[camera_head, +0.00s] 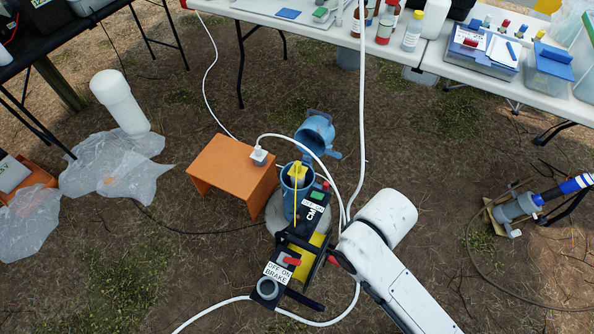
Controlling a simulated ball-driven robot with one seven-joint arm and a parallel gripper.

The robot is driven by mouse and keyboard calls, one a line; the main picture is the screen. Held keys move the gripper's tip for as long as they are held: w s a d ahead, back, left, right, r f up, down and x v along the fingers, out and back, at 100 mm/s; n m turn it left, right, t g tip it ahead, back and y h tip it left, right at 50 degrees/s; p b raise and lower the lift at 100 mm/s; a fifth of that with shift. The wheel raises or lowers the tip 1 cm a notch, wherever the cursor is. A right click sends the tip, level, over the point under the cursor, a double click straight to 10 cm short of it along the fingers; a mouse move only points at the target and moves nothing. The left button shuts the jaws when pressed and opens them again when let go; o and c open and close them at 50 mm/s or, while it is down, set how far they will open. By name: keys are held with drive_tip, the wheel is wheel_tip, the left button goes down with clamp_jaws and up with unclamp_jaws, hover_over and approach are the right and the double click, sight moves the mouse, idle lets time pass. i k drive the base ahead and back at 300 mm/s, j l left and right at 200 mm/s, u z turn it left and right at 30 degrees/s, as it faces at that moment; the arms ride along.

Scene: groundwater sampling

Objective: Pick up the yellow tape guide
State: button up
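The yellow tape guide (297,172) sits at the mouth of the blue well casing (288,200), near the middle of the camera_head view. A thin yellow tape runs down from it toward a dark reel (268,289) labelled "OFF ON BRAKE". The casing's round blue lid (315,133) stands open behind it. My white arm comes in from the lower right and ends to the right of the reel, below and to the right of the guide. I cannot make out my gripper's fingers; they seem hidden by the arm. Nothing visible holds the guide.
White hoses pass close to the casing and arm. A bottle-covered table (330,29) is behind. Plastic sheets (110,165) lie left. Open ground lies lower left.

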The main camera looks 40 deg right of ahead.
sight(302, 170)
drive_tip(key=i+l, duration=0.2)
drive_tip(key=l, duration=0.2)
drive_tip(key=i+l, duration=0.2)
drive_tip(key=l, duration=0.15)
drive_tip(key=i+l, duration=0.2)
drive_tip(key=l, duration=0.2)
drive_tip(key=i+l, duration=0.2)
drive_tip(key=l, duration=0.15)
